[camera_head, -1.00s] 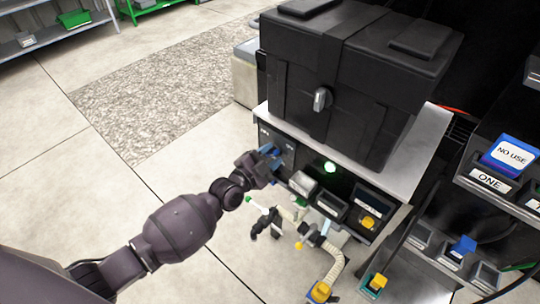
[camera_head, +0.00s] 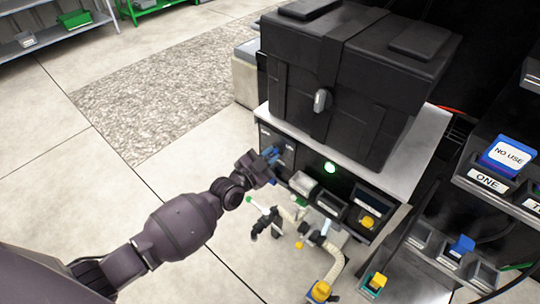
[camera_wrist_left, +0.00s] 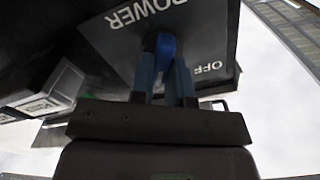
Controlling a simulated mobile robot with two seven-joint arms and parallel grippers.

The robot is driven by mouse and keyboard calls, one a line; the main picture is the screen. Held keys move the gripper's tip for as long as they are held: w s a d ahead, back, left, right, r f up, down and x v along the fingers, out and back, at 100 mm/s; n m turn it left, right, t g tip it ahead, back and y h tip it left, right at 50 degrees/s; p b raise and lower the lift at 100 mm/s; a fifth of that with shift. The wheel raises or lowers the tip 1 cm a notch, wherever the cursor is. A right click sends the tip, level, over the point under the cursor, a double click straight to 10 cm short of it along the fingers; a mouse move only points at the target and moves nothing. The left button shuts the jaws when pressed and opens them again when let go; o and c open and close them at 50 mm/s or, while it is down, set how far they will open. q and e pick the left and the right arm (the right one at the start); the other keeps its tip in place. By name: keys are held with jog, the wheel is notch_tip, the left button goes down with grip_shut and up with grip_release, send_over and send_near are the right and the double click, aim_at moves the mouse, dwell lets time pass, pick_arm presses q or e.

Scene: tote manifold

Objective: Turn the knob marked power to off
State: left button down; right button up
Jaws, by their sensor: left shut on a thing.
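The power knob (camera_wrist_left: 165,46) is blue and sits on a dark panel (camera_wrist_left: 212,32) with the words POWER and OFF in the left wrist view. My left gripper (camera_wrist_left: 167,68) has its two blue fingers close around the knob and is shut on it. In the head view my left gripper (camera_head: 268,160) is at the left end of the machine's front panel, and it largely hides the knob there. The OFF mark lies to the right of the knob in the wrist view. My right gripper is in neither view.
A large black case (camera_head: 355,75) stands on top of the machine. A green light (camera_head: 329,168) glows on the front panel. Hoses and fittings (camera_head: 335,262) hang below it. A rack with a NO USE card (camera_head: 508,153) stands at right.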

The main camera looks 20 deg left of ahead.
pick_arm(q)
jog(key=n, duration=0.3)
jog(key=shift+a+r+n, duration=0.1)
jog(key=shift+a+n, duration=0.05)
jog(key=shift+n, duration=0.15)
jog(key=n, duration=0.3)
jog(key=shift+w+a+n, duration=0.1)
jog(key=shift+n, duration=0.2)
jog(key=n, duration=0.8)
jog(key=shift+a+f, duration=0.25)
jog(key=c, duration=1.1)
grip_release()
jog(key=shift+r, duration=0.1)
